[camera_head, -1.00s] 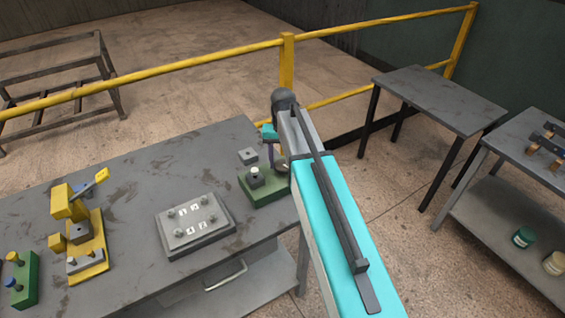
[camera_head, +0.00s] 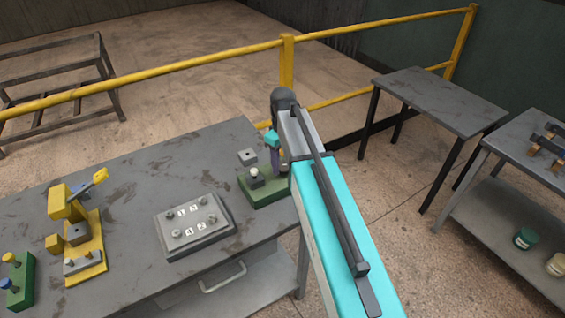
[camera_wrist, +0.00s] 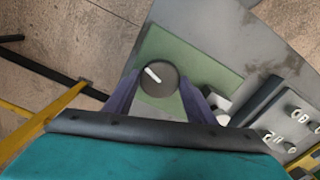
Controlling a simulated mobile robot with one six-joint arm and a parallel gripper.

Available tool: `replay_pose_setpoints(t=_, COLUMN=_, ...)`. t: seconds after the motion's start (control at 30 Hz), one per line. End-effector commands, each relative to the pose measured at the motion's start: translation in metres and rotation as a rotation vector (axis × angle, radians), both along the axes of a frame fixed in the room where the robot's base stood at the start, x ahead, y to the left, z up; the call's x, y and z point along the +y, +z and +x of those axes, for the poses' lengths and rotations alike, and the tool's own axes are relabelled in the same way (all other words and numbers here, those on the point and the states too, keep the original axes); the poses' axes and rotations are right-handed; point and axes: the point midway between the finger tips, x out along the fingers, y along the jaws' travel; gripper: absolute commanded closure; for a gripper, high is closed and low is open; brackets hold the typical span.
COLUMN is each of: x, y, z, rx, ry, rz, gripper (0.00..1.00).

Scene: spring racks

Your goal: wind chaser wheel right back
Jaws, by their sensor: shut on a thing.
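The chaser wheel (camera_wrist: 158,76) is a dark round disc with a white mark pointing to the upper left in the wrist view. It sits over a green base (camera_wrist: 205,68). My gripper (camera_wrist: 160,79) has its two purple fingers on either side of the wheel and is shut on it. In the head view my gripper (camera_head: 276,160) is at the right end of the green base (camera_head: 270,197), at the bench's right corner. The wheel is hidden there by my gripper and arm. A grey block with a light knob (camera_head: 255,177) stands on the base, left of my fingers.
A grey plate with numbered posts (camera_head: 194,224) lies left of the green base. A yellow fixture (camera_head: 83,240) and another green block (camera_head: 20,283) stand further left. A yellow railing (camera_head: 210,60) runs behind the bench.

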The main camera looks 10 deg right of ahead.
Motion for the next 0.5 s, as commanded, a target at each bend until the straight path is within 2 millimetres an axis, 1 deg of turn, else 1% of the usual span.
replay_pose_setpoints(t=0.2, x=0.0003, y=0.0007, z=0.0007, rx=-0.002, ry=0.142, rz=0.001, gripper=0.72)
replay_pose_setpoints(t=0.5, x=0.0004, y=0.0009, z=0.0006, rx=-0.001, ry=0.232, rz=0.001, gripper=0.72)
